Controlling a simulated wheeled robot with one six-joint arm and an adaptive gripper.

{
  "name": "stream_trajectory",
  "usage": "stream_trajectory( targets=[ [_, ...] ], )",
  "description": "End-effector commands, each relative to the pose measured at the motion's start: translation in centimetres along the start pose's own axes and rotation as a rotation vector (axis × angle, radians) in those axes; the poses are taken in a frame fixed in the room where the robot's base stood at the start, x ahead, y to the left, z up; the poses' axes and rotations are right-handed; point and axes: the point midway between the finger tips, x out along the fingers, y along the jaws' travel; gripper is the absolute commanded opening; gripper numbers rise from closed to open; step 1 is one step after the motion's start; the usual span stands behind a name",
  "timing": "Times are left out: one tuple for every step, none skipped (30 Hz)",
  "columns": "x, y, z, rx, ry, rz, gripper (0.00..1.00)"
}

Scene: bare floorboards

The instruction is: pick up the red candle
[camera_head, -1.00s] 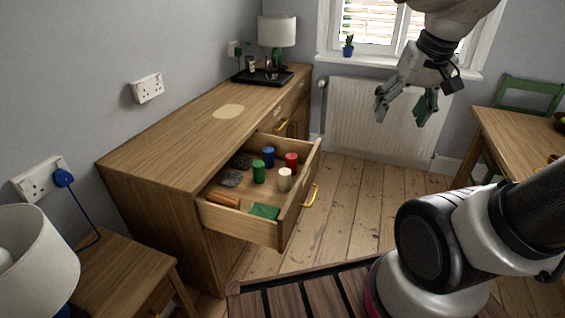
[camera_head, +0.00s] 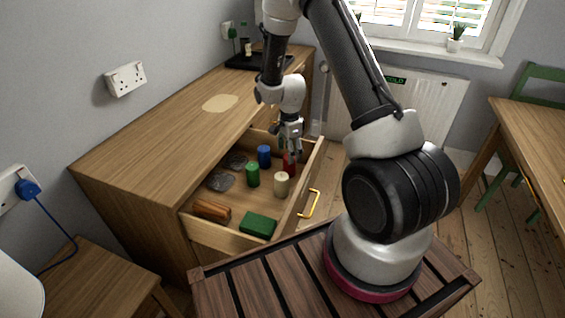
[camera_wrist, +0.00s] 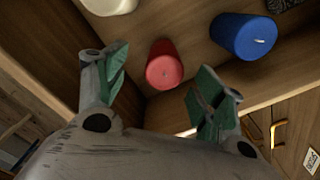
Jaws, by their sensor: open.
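The red candle (camera_head: 289,163) stands in the open drawer, near its far right corner, partly hidden by my gripper in the head view. My gripper (camera_head: 289,150) points down just over it. In the wrist view the red candle (camera_wrist: 164,67) shows beyond and between the two green-padded fingertips of my gripper (camera_wrist: 158,85), which are spread apart with nothing between them. I cannot tell exactly how far the tips are above the candle.
A blue candle (camera_head: 264,155), a green candle (camera_head: 252,175) and a cream candle (camera_head: 281,184) stand nearby in the drawer (camera_head: 222,238). A green box (camera_head: 258,225), a brown roll (camera_head: 211,211) and dark coasters (camera_head: 220,181) lie there too. The drawer walls are close to the red candle.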

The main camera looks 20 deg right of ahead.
Motion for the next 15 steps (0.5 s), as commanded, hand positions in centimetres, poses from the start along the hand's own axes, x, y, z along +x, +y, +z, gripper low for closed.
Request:
stream_trajectory(
  targets=[
    [0.7,0.1,0.0,0.005,0.000,0.004,0.69],
    [1.0,0.0,0.0,0.006,0.000,0.004,0.69],
    [1.5,0.0,0.0,0.006,0.000,0.003,0.69],
    [1.9,0.0,-0.1,0.006,0.000,0.003,0.69],
    [2.2,0.0,-0.1,0.006,0.000,0.004,0.69],
    [2.7,-0.1,-0.1,0.005,0.000,0.003,0.69],
    [3.1,-0.1,-0.1,0.005,0.000,0.003,0.69],
    [3.5,-0.2,-0.2,0.005,0.000,0.003,0.69],
    [4.0,-0.3,-0.3,0.005,0.000,0.003,0.69],
    [4.5,-0.4,-0.4,0.005,0.000,0.004,0.69],
    [5.0,-0.5,-0.5,0.005,0.000,0.004,0.69],
    [5.7,-0.7,-0.6,0.005,0.000,0.004,0.69],
    [6.2,-0.7,-0.6,0.005,0.000,0.005,0.69],
    [6.5,-0.7,-0.5,0.004,0.000,0.004,0.69],
    [7.0,-0.7,-0.5,0.004,0.000,0.003,0.69]
  ],
)
